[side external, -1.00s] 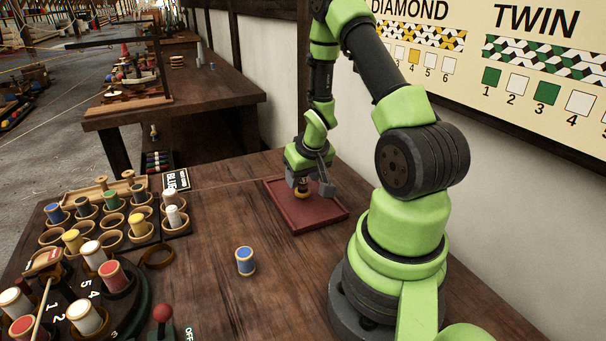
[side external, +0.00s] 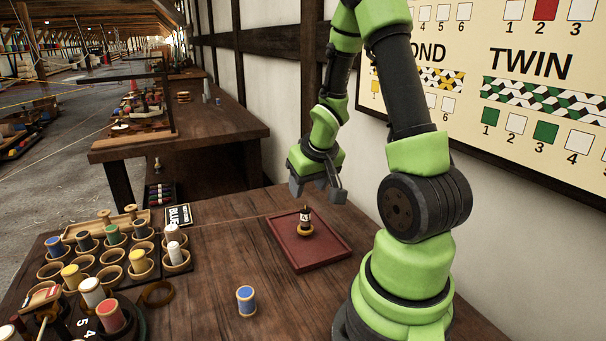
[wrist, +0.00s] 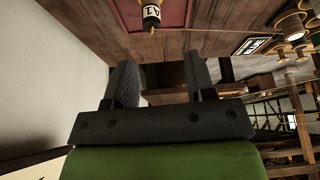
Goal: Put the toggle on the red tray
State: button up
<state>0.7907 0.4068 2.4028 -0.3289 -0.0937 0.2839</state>
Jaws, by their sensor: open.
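The toggle (side external: 305,220), a small dark piece with a white label and a tan base, stands upright on the red tray (side external: 322,251). In the wrist view the toggle (wrist: 151,14) shows its label at the top edge, with part of the red tray (wrist: 115,12) around it. My gripper (side external: 318,192) is open and empty. It is above the tray's far side, apart from the toggle. In the wrist view nothing is between the fingers of my gripper (wrist: 157,85).
A blue spool (side external: 246,300) stands alone on the table, left of the tray. Several spools sit in a rack of round cups (side external: 110,272) at the left. A wall stands behind the tray. The table between blue spool and tray is clear.

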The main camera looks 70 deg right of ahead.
jog(key=w+a+r+n+t, duration=0.1)
jog(key=a+r+n+t, duration=0.1)
jog(key=a+r, duration=1)
jog(key=s+a+r+n+t+y, duration=0.1)
jog(key=s+a+r+y, duration=0.1)
jog(key=a, duration=0.3)
jog(key=s+a+r+n+y, duration=0.1)
jog(key=s+a+r+y, duration=0.2)
jog(key=s+a, duration=0.1)
jog(key=shift+s+a+t, duration=0.35)
jog(key=shift+a+t, duration=0.05)
jog(key=shift+a, duration=0.25)
